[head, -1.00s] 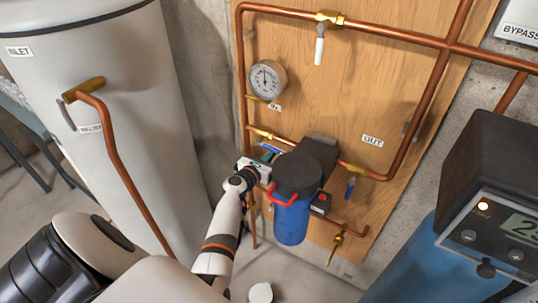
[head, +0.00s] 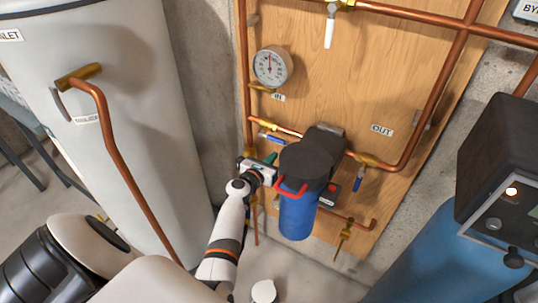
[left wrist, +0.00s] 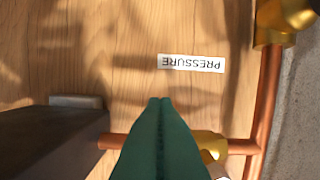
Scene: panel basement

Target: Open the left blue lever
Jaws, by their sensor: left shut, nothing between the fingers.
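The left blue lever (head: 272,138) sits on the brass valve of the inlet pipe, left of the dark filter head. It appears to lie roughly along the pipe, just below it. My left gripper (head: 271,158) is just below the lever in the head view, beside the filter's red handle, with no visible contact. In the left wrist view its green fingers (left wrist: 160,101) are pressed together and empty, in front of the wooden panel. A brass fitting (left wrist: 208,144) shows beside them; the lever cannot be made out there. My right gripper is not in view.
The blue filter housing (head: 298,213) with its red handle (head: 289,188) is close to my gripper. A second blue lever (head: 358,181) hangs at the right. A pressure gauge (head: 272,66) is above. The white tank (head: 140,120) stands at left, the control box (head: 500,170) at right.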

